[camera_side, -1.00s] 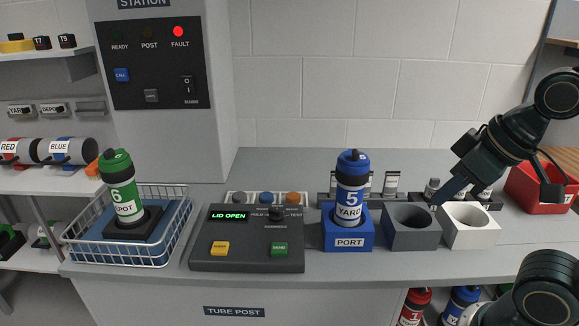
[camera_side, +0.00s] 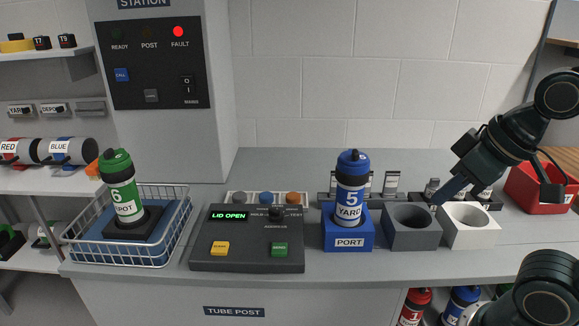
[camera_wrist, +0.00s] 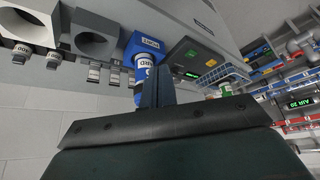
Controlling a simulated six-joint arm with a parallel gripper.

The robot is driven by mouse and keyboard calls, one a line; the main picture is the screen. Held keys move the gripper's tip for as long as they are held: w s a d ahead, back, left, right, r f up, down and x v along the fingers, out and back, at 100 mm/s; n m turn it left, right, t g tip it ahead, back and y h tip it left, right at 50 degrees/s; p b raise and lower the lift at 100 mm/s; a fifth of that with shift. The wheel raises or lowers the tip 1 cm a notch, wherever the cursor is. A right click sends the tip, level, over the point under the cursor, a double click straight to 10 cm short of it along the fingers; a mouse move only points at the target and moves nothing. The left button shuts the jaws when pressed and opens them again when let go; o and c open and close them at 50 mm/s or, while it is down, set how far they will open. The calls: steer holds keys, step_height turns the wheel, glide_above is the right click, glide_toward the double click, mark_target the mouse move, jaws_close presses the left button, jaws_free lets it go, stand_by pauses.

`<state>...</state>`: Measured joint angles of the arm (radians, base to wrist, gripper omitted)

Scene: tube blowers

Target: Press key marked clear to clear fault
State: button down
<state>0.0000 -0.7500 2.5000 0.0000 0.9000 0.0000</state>
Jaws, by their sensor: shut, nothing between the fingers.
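The dark control console (camera_side: 247,262) stands on the counter with a yellow key (camera_side: 220,248) and a green key (camera_side: 280,250) on its top; their small lettering is too blurred to read. Its green display (camera_side: 229,215) reads LID OPEN. On the wall station panel (camera_side: 152,65) the red FAULT lamp (camera_side: 178,31) is lit. That panel also has a blue CALL key (camera_side: 121,75) and a grey key (camera_side: 151,96) with unreadable lettering. My gripper (camera_side: 437,205) is shut and empty, above the grey and white holders, well right of the console. Its closed fingers (camera_wrist: 158,88) show in the wrist view.
A blue port (camera_side: 347,240) holds an upright blue tube marked 5 YARD (camera_side: 350,190), between console and gripper. A grey holder (camera_side: 412,235) and white holder (camera_side: 470,232) are empty. A wire basket (camera_side: 120,255) holds a green tube (camera_side: 122,190). A red bin (camera_side: 535,190) stands right.

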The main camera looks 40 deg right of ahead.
steer(key=shift+w, duration=0.1)
stand_by(0.4)
steer(key=m+t+y, duration=0.3)
steer(key=m, duration=0.2)
glide_above(224, 248)
step_height(224, 248, down, 12)
steer(key=shift+r, duration=0.1)
steer(key=shift+f, duration=0.25)
steer(key=shift+f, duration=4.15)
steer(key=shift+f, duration=0.15)
